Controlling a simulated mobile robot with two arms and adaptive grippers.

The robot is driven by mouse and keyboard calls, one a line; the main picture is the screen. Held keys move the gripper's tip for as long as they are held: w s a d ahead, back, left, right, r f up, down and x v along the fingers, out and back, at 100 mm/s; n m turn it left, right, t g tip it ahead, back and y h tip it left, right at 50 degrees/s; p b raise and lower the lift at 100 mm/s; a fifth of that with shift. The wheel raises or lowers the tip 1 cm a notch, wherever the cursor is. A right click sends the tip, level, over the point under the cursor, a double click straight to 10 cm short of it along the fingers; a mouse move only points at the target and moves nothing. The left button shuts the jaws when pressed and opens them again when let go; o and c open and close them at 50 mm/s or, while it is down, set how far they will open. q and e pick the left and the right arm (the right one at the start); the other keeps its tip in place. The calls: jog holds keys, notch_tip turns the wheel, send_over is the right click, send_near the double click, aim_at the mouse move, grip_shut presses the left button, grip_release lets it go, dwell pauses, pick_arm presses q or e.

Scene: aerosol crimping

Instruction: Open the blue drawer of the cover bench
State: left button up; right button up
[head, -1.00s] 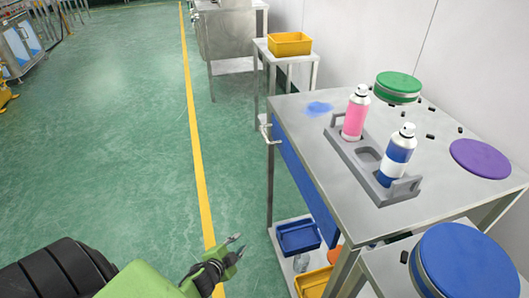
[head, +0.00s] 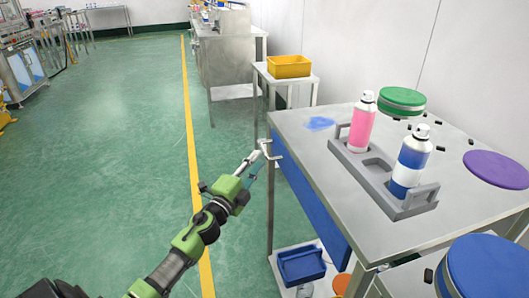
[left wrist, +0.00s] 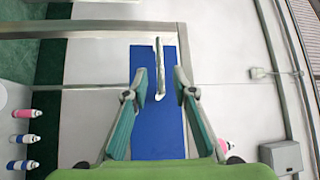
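The cover bench (head: 345,215) is a grey metal table at the right in the head view. Its blue drawer (head: 308,195) is on the side facing left and looks shut. The drawer's metal handle (head: 272,150) sticks out near the bench's far left corner. My left gripper (head: 254,164) is at the handle. In the left wrist view the gripper (left wrist: 164,88) is open. The handle (left wrist: 160,70) shows between its fingers, in front of the blue drawer front (left wrist: 158,135). Whether the fingers touch it cannot be told. My right gripper is not in view.
On the bench top stand a grey holder (head: 410,205) with a pink can (head: 362,126) and a blue-white can (head: 410,165), plus green (head: 402,98) and purple (head: 497,168) discs. A blue bin (head: 301,265) sits below. Open green floor (head: 110,150) lies left.

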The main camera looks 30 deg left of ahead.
aim_at(265, 151)
pick_arm(q)
jog(key=w, duration=0.6)
jog(key=shift+a+r, duration=0.25)
jog(key=shift+r, duration=0.15)
grip_shut()
